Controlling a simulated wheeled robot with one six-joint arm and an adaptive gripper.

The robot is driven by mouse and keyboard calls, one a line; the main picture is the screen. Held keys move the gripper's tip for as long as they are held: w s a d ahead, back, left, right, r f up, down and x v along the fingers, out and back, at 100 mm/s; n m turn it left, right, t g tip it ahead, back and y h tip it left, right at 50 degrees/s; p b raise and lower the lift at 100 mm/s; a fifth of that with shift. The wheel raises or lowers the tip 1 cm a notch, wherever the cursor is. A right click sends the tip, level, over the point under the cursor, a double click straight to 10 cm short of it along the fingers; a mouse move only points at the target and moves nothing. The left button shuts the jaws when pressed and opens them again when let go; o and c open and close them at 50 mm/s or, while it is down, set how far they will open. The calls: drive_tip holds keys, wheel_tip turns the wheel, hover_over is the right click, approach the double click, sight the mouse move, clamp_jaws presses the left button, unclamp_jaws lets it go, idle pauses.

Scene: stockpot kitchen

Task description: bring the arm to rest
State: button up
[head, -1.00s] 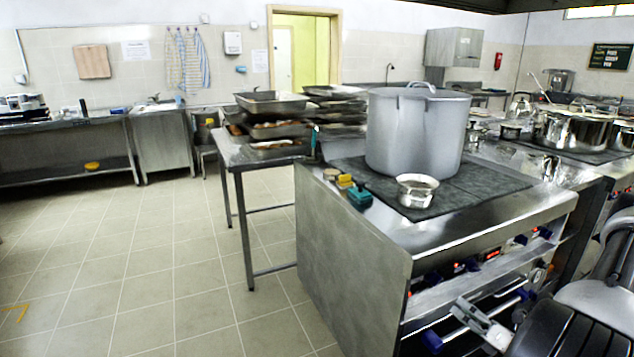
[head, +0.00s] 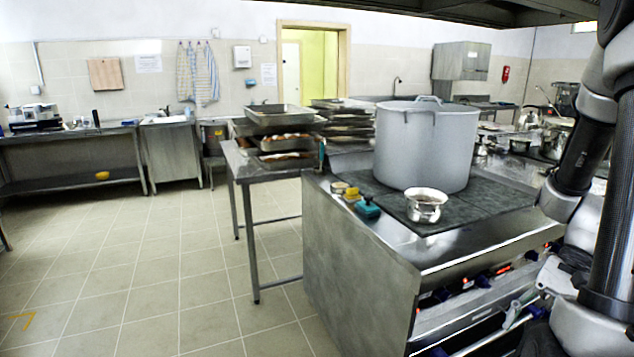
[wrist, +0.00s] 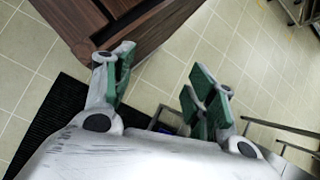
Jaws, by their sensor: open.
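My gripper (wrist: 163,84) shows in the wrist view with its two green-padded fingers spread apart and nothing between them. It points toward the tiled floor. In the head view my dark and grey arm (head: 612,170) stands folded along the right edge, in front of the right part of the cooking range. No object is held.
A large grey stockpot (head: 425,150) and a small metal pot (head: 426,206) stand on the range (head: 355,265). Trays (head: 279,115) stack on a steel table behind. Wrist view: a brown wooden cabinet (wrist: 150,25) lies near one finger. Floor (head: 180,270) at left is clear.

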drive_tip(key=a+r+n+t+h, duration=0.2)
drive_tip(key=r+n, duration=0.3)
drive_tip(key=r, duration=0.5)
drive_tip(key=a+r+n+t+h, duration=0.3)
drive_tip(key=r+n+t+h, duration=0.1)
drive_tip(key=r, duration=0.5)
drive_tip(key=shift+w+a+r+n+t+h, duration=0.2)
drive_tip(key=shift+w+r+n+t+h, duration=0.15)
drive_tip(key=shift+n+t, duration=0.4)
